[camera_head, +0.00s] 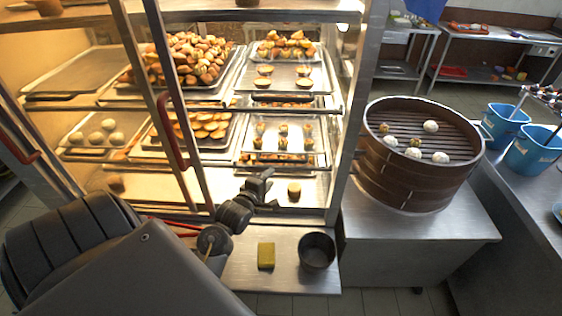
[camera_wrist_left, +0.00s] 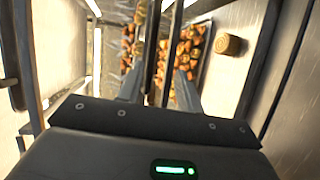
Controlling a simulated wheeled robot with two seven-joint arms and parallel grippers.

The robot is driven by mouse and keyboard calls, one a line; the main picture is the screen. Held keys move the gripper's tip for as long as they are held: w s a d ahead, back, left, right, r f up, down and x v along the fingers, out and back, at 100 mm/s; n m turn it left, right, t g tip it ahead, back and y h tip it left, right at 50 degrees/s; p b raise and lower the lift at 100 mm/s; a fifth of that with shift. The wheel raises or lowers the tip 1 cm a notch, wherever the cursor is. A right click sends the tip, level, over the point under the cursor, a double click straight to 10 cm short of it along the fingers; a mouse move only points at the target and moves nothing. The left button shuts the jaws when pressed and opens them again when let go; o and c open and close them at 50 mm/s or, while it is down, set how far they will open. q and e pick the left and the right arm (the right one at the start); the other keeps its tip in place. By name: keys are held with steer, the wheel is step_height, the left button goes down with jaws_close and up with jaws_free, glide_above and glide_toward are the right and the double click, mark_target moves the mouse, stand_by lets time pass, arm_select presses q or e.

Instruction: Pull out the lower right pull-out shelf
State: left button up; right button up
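The lower right pull-out shelf (camera_head: 322,141) is inside the lit display cabinet, with a tray of small pastries on it. It looks pushed in, level with its neighbours. My left gripper (camera_head: 266,189) is in front of the cabinet, below this shelf's front edge in the picture. Its two fingers stand apart in the left wrist view (camera_wrist_left: 158,92), with dark upright bars showing between them. I see no shelf edge clearly between the fingers. Pastries on a dark tray (camera_wrist_left: 203,62) show beyond them. My right gripper is out of view.
Cabinet door frames with a red handle (camera_head: 172,130) stand left of my gripper. A yellow block (camera_head: 266,255) and a dark metal cup (camera_head: 317,251) sit on the steel ledge below. A large bamboo steamer (camera_head: 415,180) stands on the right counter.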

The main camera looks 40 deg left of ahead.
mark_target(280, 162)
arm_select(q)
steer(key=shift+n, duration=0.4)
steer(key=x, duration=0.3)
steer(key=r+p+x, duration=0.1)
steer(key=x, duration=0.5)
steer(key=shift+w+a+r+p, duration=0.15)
steer(key=shift+a+r+p, duration=0.05)
steer(key=shift+a+p, duration=0.1)
steer(key=shift+x, duration=0.85)
jaws_close()
